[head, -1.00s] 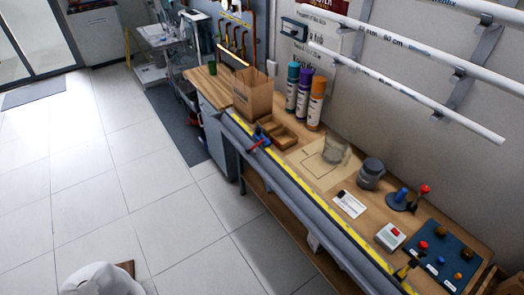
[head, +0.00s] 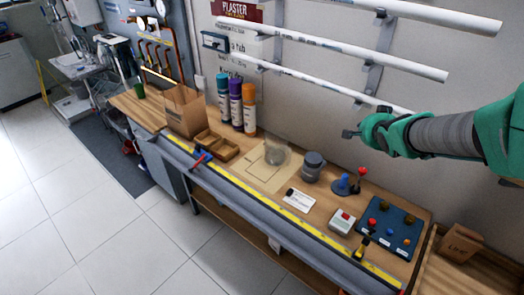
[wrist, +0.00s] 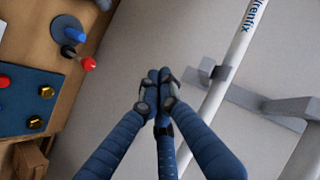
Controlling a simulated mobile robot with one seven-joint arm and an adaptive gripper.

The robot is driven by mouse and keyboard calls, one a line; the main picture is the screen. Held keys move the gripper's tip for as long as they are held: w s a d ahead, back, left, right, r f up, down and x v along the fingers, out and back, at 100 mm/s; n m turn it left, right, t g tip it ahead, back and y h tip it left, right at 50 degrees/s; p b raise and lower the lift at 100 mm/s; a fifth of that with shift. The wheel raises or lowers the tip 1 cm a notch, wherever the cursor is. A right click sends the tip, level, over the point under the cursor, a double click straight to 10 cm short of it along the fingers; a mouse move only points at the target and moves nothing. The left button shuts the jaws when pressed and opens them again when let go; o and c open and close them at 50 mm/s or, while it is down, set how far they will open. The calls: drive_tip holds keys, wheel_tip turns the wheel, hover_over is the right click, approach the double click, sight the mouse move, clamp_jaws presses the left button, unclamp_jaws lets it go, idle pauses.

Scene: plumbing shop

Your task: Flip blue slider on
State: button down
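A dark blue panel (head: 398,250) lies at the right end of the workbench, with red, blue, orange and brass-coloured knobs. The panel shows partly at the left edge of the wrist view (wrist: 22,112). Beside it stands a blue upright knob (head: 342,182) on a round base, with a red ball lever (head: 362,171); the knob also shows in the wrist view (wrist: 75,36). I cannot tell which blue part is the slider. My gripper (head: 349,134) is raised above the bench near the wall, apart from the controls. In the wrist view its fingertips (wrist: 159,75) are together, with nothing between them.
White pipes (head: 330,50) on wall brackets run close behind my gripper. A grey box with a red button (head: 342,221), a dark jar (head: 312,167) and spray cans (head: 235,103) stand on the bench. A cardboard box (head: 461,243) is at the right. Open floor lies left.

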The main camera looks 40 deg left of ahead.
drive_tip(key=s+a+f+g+y, duration=0.1)
drive_tip(key=s+a+f+y, duration=0.1)
drive_tip(key=a+f, duration=0.5)
drive_tip(key=s+a+f+g+y, duration=0.15)
drive_tip(key=a+f, duration=0.25)
drive_tip(key=a, duration=0.8)
drive_tip(key=s+a+f+g+y, duration=0.1)
drive_tip(key=s+a+f+y, duration=0.1)
drive_tip(key=a+f, duration=0.5)
drive_tip(key=s+a+f+g+y, duration=0.1)
drive_tip(key=s+a+f+g, duration=0.1)
drive_tip(key=s+a+f, duration=0.3)
drive_tip(key=s+a+f+g+y, duration=0.1)
drive_tip(key=s+a+f+g, duration=0.1)
drive_tip(key=s+a+f, duration=0.3)
drive_tip(key=s+a+f+n+g+y, duration=0.1)
drive_tip(key=s+a+f+g, duration=0.1)
drive_tip(key=s+a+f, duration=0.3)
drive_tip(key=shift+s+a+f, duration=0.15)
drive_tip(key=shift+s+a, duration=0.75)
drive_tip(key=shift+a, duration=0.2)
drive_tip(key=shift+s+a+f, duration=0.1)
drive_tip(key=shift+s+a, duration=0.8)
drive_tip(key=shift+a, duration=0.15)
drive_tip(key=x, duration=0.4)
drive_tip(key=b+x, duration=0.1)
drive_tip(key=x, duration=0.7)
drive_tip(key=shift+a+r, duration=0.25)
drive_tip(key=shift+a+b, duration=0.35)
drive_tip(key=shift+a, duration=0.45)
